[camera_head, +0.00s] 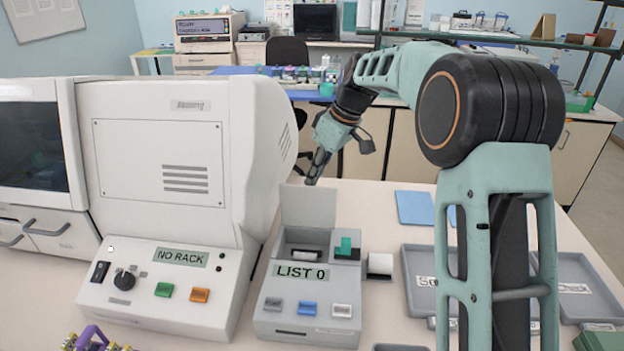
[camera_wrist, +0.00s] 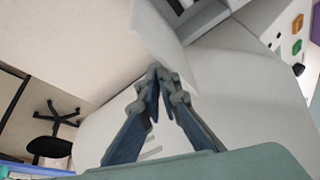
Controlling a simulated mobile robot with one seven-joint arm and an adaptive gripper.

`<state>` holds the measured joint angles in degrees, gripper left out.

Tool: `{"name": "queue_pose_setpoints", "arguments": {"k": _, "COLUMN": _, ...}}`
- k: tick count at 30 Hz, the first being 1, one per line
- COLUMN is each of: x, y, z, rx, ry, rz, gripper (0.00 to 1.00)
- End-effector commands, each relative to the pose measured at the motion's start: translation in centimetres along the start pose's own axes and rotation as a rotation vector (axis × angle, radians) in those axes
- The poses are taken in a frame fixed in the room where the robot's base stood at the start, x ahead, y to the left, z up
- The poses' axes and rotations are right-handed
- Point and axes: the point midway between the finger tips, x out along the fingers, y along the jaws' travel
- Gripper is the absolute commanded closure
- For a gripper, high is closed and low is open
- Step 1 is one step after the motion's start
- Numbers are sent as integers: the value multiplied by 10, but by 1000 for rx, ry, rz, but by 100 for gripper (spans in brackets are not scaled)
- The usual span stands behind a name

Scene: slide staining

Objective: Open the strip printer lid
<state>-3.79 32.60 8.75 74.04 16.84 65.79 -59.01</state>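The strip printer (camera_head: 308,318) is a small grey box with a "LIST 0" display, in the middle front of the head view. Its lid (camera_head: 308,207) stands upright at the back edge, and the bay with a white roll shows open in front of it. My gripper (camera_head: 317,168) is just above and behind the lid's top edge, pointing down. In the wrist view my gripper's fingertips (camera_wrist: 158,74) meet with nothing seen between them. The pale lid (camera_wrist: 165,35) is close beyond the tips; I cannot tell whether they touch it.
A large white machine (camera_head: 180,150) showing "NO RACK" stands close on the printer's left. A white roll (camera_head: 380,264) lies just right of the printer. Grey trays (camera_head: 420,282) are farther right, partly behind my arm. A blue sheet (camera_head: 414,207) lies behind them.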

Motion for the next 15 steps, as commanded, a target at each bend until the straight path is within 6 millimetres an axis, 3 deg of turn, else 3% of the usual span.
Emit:
{"name": "queue_pose_setpoints", "arguments": {"k": 1, "x": 26, "y": -9, "z": 20, "rx": 9, "ry": -47, "rz": -48, "gripper": 76}}
{"name": "queue_pose_setpoints", "arguments": {"k": 4, "x": 26, "y": -10, "z": 20, "rx": 9, "ry": -48, "rz": -50, "gripper": 66}}
{"name": "queue_pose_setpoints", "arguments": {"k": 15, "x": 22, "y": -10, "z": 15, "rx": 7, "ry": -39, "rz": -44, "gripper": 66}}
